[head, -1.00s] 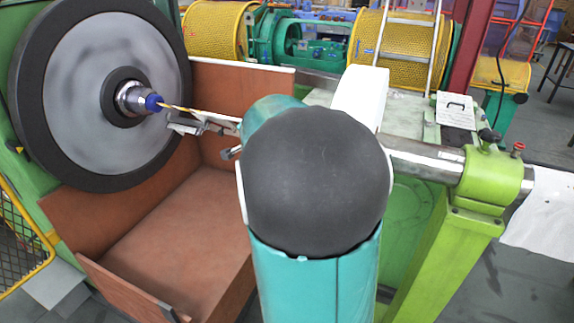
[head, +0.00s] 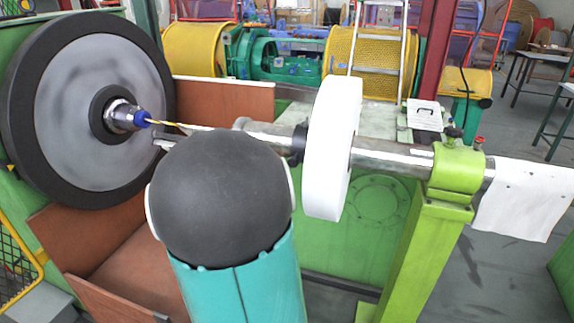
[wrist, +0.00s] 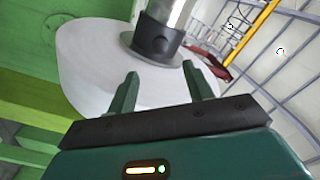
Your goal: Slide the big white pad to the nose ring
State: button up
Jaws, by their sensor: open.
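The big white pad (head: 332,150) is a thick upright disc around the steel shaft, left of the green bearing post. A black collar (head: 299,143) is on the shaft at the pad's left face. A grey ring-like end (head: 242,123) shows at the shaft's left tip, partly behind my arm; I cannot tell for sure that it is the nose ring. In the wrist view, my gripper (wrist: 161,84) is open and empty. Its two fingers point at the white pad (wrist: 85,65), below the black collar (wrist: 157,45); contact cannot be told.
A large grey wheel with a black rim (head: 95,105) stands at left. A thin yellow strand runs from its blue hub tip (head: 141,118) toward the shaft. A brown open bin (head: 125,270) lies below. The green bearing post (head: 425,250) and a hanging white sheet (head: 525,200) stand at right.

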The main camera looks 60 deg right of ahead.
jog(key=d, duration=0.4)
jog(key=w+d, duration=0.1)
jog(key=d, duration=0.3)
jog(key=w+d, duration=0.1)
jog(key=d, duration=0.3)
jog(key=shift+d, duration=0.1)
